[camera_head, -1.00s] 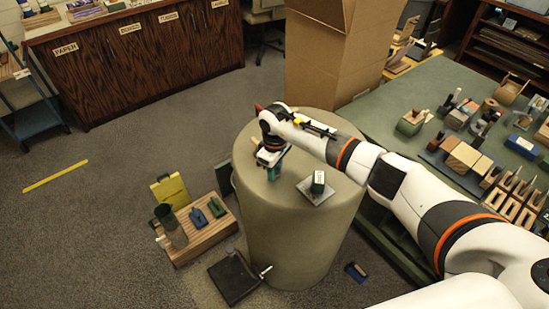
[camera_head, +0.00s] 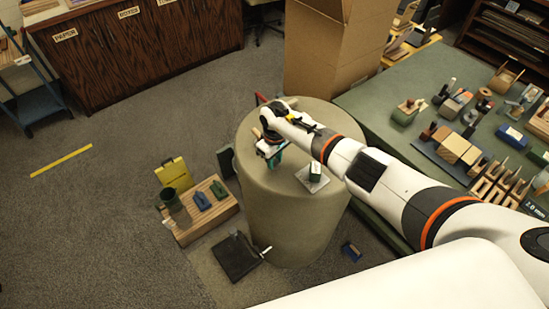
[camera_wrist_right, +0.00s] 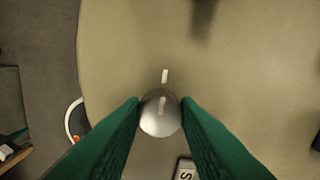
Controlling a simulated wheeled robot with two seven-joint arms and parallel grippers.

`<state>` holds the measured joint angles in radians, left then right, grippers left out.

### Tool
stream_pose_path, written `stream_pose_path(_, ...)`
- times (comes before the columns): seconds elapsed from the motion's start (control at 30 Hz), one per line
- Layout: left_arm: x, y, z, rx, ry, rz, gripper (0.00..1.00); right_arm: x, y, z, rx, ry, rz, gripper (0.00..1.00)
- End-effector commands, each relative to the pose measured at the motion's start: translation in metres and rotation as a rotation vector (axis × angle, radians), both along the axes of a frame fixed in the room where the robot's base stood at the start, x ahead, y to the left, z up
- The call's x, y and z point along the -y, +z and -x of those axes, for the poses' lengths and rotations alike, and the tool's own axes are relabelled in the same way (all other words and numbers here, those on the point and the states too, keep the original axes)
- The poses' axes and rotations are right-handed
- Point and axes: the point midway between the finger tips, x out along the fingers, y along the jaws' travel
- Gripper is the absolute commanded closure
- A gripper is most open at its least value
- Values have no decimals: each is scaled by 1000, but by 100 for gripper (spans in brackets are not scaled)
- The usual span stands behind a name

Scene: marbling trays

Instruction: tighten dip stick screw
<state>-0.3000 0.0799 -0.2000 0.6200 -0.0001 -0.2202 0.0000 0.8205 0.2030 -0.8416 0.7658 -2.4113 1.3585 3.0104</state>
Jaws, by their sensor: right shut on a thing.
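My right gripper (camera_head: 271,163) points down at the top of the large beige drum (camera_head: 292,225), near its left side. In the right wrist view its green fingers (camera_wrist_right: 160,115) are shut on a round silver screw head (camera_wrist_right: 158,124), one on each side. The head bears a pale mark. A short white line (camera_wrist_right: 165,76) lies on the drum top just beyond it, close to in line with that mark. The screw's shaft is hidden under its head. In the head view the arm and gripper hide the screw. My left gripper is not in view.
A small dark green block on a grey plate (camera_head: 311,186) stands on the drum to the right of the gripper. A wooden crate (camera_head: 205,221) and a black slab (camera_head: 235,262) lie on the floor to the left. A green table (camera_head: 380,95) with several tools is at right.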

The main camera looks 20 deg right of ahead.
Motion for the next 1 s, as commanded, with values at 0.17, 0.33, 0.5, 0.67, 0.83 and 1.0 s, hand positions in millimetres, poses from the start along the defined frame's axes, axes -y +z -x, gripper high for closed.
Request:
stream_pose_path(0.17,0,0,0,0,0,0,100,0,2,-2,6,1,-1,50)
stream_pose_path(0.33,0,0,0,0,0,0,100,0,1,-1,4,1,-1,50)
stream_pose_path(0.5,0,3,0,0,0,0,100,0,6,-1,4,2,-2,50)
stream_pose_path(0.67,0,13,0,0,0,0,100,0,31,-1,5,0,-4,50)
stream_pose_path(0.83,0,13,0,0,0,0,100,0,65,-2,7,1,-5,50)
stream_pose_path(1.0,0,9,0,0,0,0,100,1,96,-2,7,1,-3,50)
